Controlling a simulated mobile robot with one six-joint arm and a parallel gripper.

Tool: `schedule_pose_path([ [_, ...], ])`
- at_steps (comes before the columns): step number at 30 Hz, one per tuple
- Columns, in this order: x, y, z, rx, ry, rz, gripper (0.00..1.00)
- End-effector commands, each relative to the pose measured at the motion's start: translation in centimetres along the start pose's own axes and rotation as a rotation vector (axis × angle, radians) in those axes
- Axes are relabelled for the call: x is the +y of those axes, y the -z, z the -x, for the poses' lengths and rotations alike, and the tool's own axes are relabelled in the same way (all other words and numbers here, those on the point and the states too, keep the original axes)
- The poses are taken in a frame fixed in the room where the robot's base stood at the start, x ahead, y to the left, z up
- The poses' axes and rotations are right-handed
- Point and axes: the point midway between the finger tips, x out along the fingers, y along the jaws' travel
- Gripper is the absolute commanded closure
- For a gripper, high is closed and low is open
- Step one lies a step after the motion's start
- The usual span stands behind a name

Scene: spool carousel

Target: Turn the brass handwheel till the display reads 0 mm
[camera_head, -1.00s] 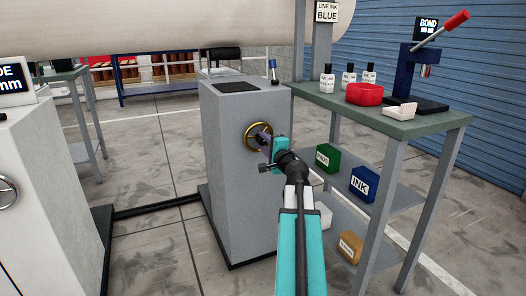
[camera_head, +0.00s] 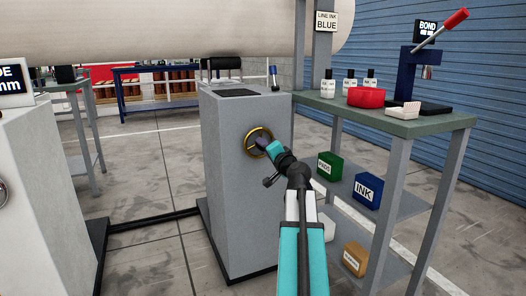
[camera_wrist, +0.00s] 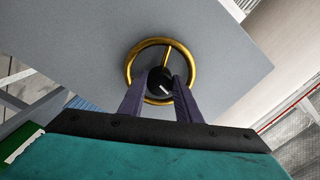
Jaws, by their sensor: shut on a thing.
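The brass handwheel (camera_head: 245,142) is on the front face of a grey pedestal (camera_head: 229,185). In the wrist view the handwheel (camera_wrist: 129,68) has a black hub with a white mark and a spoke running up from it. My gripper (camera_head: 264,145) is at the wheel; in the wrist view its dark fingers (camera_wrist: 160,84) are on either side of the hub, shut on it. A display (camera_head: 14,87) at the far left edge is cut off; only "DE" and "mm" show, and its number cannot be read.
A green-topped bench (camera_head: 400,124) with bottles, a red ring (camera_head: 366,97) and a lever press (camera_head: 408,70) stands close right of the pedestal. Boxes sit on its lower shelf. A white cabinet (camera_head: 50,200) stands at left. Floor between is open, crossed by a dark bar.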

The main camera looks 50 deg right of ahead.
Motion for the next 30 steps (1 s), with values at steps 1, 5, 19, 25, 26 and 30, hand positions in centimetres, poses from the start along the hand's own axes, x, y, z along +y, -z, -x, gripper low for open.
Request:
schedule_pose_path([
  [1,-0.28,0.09,-0.16,0.002,0.004,0.000,0.92],
  [5,-0.30,0.12,-0.16,0.002,0.004,-0.001,0.92],
  [19,-0.11,0.13,-0.04,0.002,0.002,-0.001,0.51],
  [25,-0.12,-0.01,0.14,0.001,0.001,-0.001,0.51],
  [26,-0.15,-0.06,0.21,0.001,0.001,-0.001,0.51],
  [30,-0.29,-0.33,0.78,0.001,0.002,-0.001,0.51],
])
